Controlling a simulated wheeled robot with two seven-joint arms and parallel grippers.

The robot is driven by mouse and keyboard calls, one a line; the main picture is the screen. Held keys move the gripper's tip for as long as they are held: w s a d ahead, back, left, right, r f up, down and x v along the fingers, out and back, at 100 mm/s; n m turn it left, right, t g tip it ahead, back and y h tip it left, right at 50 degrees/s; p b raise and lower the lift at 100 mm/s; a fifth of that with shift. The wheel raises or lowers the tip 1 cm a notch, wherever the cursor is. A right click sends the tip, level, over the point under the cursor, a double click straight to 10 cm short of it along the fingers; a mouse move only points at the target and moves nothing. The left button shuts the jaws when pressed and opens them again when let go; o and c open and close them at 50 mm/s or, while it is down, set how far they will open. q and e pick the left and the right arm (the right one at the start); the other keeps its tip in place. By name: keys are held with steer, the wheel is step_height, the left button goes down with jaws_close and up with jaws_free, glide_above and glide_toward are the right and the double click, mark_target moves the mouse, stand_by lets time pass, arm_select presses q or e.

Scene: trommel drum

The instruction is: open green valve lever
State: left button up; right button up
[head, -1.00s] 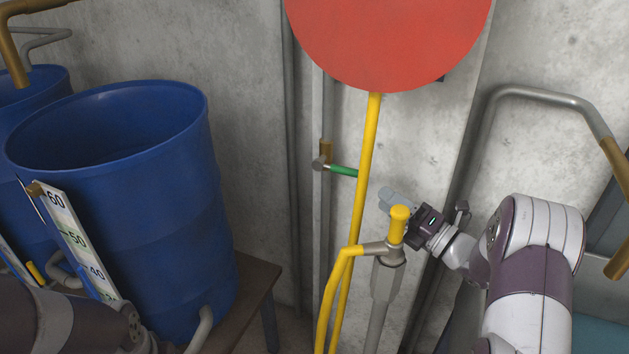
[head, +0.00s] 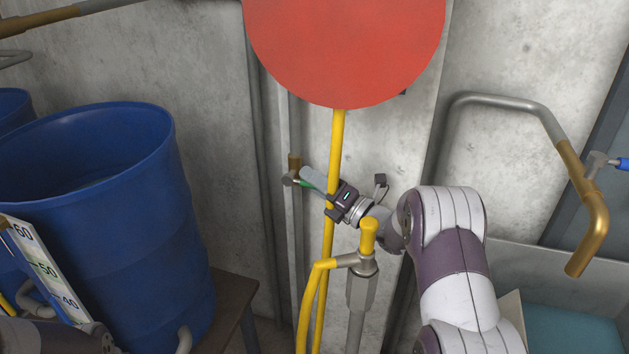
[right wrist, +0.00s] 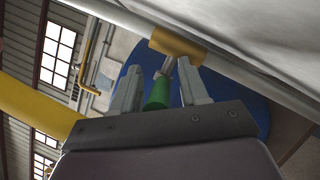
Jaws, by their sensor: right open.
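The green valve lever (head: 306,183) sticks out from a brass and grey valve (head: 293,164) on a thin grey pipe at the wall. My right gripper (head: 312,178) is at the lever, close to the yellow pole. In the right wrist view its two fingers (right wrist: 160,90) are open, with the green lever (right wrist: 157,94) between them. The brass valve part (right wrist: 178,45) lies just beyond the fingertips. I cannot tell whether either finger touches the lever. Part of my left arm shows at the lower left of the head view, but its gripper fingers do not show.
A yellow pole (head: 338,135) with a red disc (head: 345,45) stands close to my right gripper. A yellow-handled pipe fitting (head: 367,235) stands below my right wrist. A blue barrel (head: 110,220) stands on a table at left. A bent pipe (head: 505,98) is at right.

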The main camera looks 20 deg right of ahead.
jaws_close()
steer(key=shift+r, duration=0.1)
steer(key=shift+r+n+g+h+p, duration=0.3)
steer(key=shift+r+g+h, duration=0.1)
steer(key=shift+r+g, duration=0.15)
steer(key=shift+w+a+r+n+g+h+p, duration=0.1)
steer(key=shift+r+n+g+h+p, duration=0.15)
steer(key=shift+g+h+p, duration=0.2)
steer(key=shift+w+a+r+n+g+h+p, duration=0.15)
steer(key=shift+r+g+h+p, duration=0.15)
steer(key=shift+g, duration=0.2)
steer(key=shift+a+r+g+h+p, duration=0.1)
steer(key=shift+r+g+h+p, duration=0.45)
steer(key=shift+p, duration=0.65)
steer(key=shift+w+a+n+g+h+p, duration=0.15)
steer(key=shift+n+g+h+p, duration=0.25)
steer(key=shift+p, duration=0.4)
steer(key=shift+f, duration=0.1)
